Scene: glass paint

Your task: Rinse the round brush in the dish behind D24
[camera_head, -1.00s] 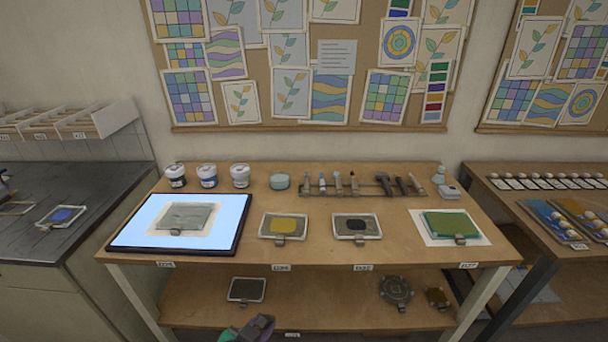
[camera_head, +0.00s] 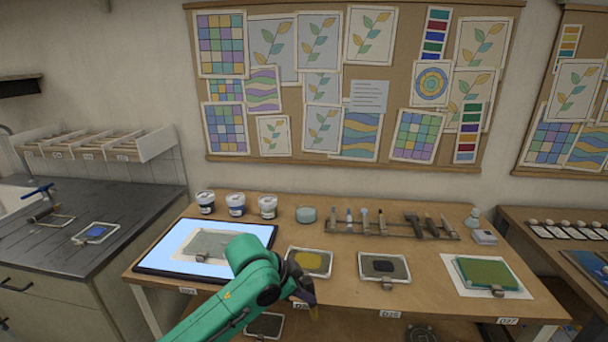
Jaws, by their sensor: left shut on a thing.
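My left gripper (camera_head: 306,294) reaches in on a green arm and hangs at the table's front edge, beside the front tag (camera_head: 301,305) that seems to read D24. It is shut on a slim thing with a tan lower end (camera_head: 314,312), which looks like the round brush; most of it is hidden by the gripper. My right gripper is not in view.
A lit panel (camera_head: 262,238) lies left, partly behind my arm. A dish with a dark patch (camera_head: 384,267) and a green piece on white paper (camera_head: 487,273) lie right. Several lidded jars (camera_head: 236,204) and a tool rack (camera_head: 390,230) stand behind. Bare wood separates them.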

